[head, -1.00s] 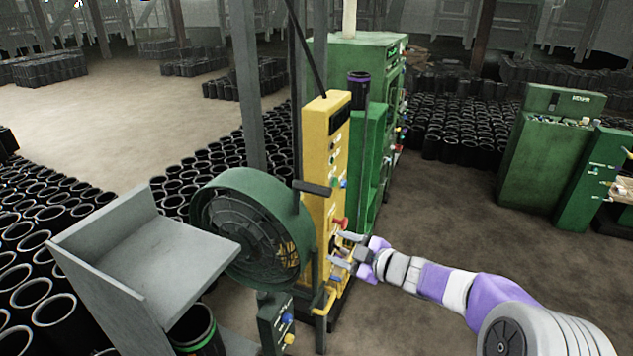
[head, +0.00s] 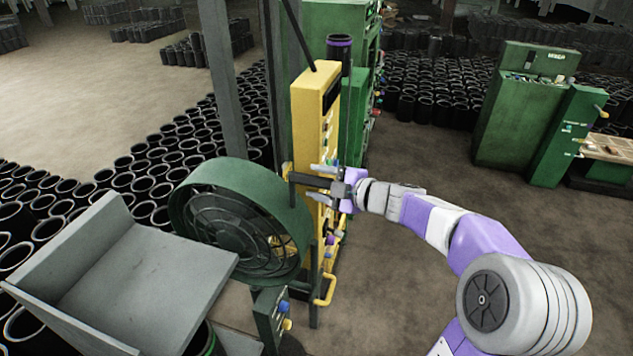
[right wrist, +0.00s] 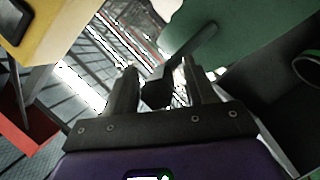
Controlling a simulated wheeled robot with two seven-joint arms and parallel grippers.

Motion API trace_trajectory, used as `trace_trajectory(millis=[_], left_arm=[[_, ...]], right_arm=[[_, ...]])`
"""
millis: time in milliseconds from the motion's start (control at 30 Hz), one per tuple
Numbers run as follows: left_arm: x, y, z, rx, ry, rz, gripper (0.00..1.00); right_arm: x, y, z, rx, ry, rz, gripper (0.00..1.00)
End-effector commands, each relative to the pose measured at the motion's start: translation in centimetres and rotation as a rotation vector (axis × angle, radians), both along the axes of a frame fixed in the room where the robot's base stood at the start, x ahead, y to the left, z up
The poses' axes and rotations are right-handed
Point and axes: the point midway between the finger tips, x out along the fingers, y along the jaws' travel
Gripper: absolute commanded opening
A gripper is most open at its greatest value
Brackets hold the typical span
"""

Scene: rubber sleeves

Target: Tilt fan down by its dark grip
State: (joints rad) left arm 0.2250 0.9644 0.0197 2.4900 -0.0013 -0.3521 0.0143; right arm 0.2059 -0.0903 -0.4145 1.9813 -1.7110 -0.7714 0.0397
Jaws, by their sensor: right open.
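The fan (head: 238,222) is a green round drum with a dark wire grille, left of the middle in the head view. Its green rim (right wrist: 235,30) shows at the top of the right wrist view. The dark grip (head: 306,180) is a short bar at the fan's upper right side. My right gripper (head: 320,184) is open at the grip's right end. In the right wrist view the dark grip (right wrist: 158,92) lies between the two open fingers (right wrist: 160,70). I cannot tell if either finger touches it. My left gripper is not in view.
A yellow control panel (head: 310,105) with knobs stands just behind the grip. A grey tray (head: 130,275) stands left of the fan, and a small green box (head: 268,315) with knobs below it. Black sleeves (head: 140,185) fill the left floor. Floor to the right (head: 400,260) is clear.

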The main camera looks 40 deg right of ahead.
Motion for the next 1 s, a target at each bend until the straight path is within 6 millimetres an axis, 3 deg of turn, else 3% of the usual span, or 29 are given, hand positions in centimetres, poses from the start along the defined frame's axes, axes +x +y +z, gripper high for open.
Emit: trace_trajectory(millis=[367, 733, 1000], left_arm=[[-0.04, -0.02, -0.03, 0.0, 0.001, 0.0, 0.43], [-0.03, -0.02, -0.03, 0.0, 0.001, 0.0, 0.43], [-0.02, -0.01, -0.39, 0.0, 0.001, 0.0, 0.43]], right_arm=[[0.76, 0.23, -0.15, 0.0, -0.001, -0.001, 0.55], [0.73, 0.2, -0.15, 0.0, 0.0, -0.001, 0.0], [0.64, 0.37, -0.22, -0.008, -0.009, -0.001, 0.0]])
